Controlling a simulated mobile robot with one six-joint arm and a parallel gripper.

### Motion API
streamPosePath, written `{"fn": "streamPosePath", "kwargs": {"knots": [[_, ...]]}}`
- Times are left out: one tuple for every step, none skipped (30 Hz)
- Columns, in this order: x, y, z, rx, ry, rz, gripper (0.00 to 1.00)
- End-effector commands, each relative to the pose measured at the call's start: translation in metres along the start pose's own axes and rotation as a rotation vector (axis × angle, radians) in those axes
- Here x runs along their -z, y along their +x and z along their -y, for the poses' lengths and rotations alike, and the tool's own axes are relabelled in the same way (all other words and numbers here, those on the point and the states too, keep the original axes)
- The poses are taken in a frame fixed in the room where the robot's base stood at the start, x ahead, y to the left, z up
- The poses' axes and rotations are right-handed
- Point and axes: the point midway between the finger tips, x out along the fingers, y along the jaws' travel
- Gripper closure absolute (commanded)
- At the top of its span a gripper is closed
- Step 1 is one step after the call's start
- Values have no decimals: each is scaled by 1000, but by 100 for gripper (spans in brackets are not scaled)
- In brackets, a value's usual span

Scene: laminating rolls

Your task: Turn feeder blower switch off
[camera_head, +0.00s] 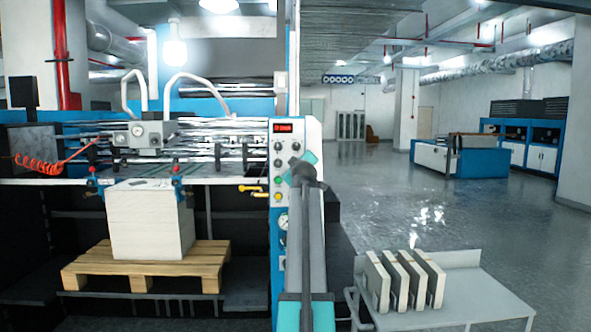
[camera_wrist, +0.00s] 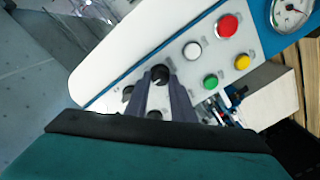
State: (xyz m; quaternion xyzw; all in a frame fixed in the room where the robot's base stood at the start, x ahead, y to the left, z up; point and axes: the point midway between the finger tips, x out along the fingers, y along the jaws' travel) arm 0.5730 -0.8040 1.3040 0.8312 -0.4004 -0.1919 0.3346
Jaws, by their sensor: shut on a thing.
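The control panel (camera_head: 279,215) stands at the right end of the machine, with a red display, dark knobs and coloured buttons. In the wrist view, my gripper (camera_wrist: 159,78) is shut on a black knob (camera_wrist: 159,72), one finger on each side of it. The knob is on the white panel face (camera_wrist: 122,62). Other dark knobs (camera_wrist: 128,92) are close by, partly covered by the fingers. I cannot read the labels, so I cannot tell which knob is the feeder blower switch. In the head view, my arm hides the gripped knob.
Red (camera_wrist: 227,26), white (camera_wrist: 191,50), green (camera_wrist: 210,82) and yellow (camera_wrist: 242,62) buttons are near the fingers. A gauge (camera_wrist: 291,12) is further off. A paper stack (camera_head: 150,225) rests on a pallet (camera_head: 85,268) at left. A side table (camera_head: 470,295) holds several blocks.

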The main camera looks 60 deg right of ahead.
Motion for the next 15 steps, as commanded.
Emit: {"fn": "streamPosePath", "kwargs": {"knots": [[0, 1, -5, -10, -9, -1, 100], [0, 1, -5, -10, -11, -1, 100], [0, 1, -5, -10, -14, -1, 100], [0, 1, -5, -10, -15, 0, 100], [0, 1, -5, -10, -15, 0, 100], [0, 1, -5, -10, -15, 0, 100], [0, 1, -6, -10, -15, 0, 100], [0, 1, -6, -10, -15, 0, 100], [0, 1, -6, -10, -15, 0, 100], [0, 1, -6, -10, -15, 0, 100], [0, 1, -6, -10, -15, 0, 100], [0, 1, -6, -10, -15, 0, 100], [0, 1, -6, -10, -15, 0, 76], [0, 1, -5, -10, -14, 0, 71], [0, 1, -5, -9, -14, 0, 64]]}}
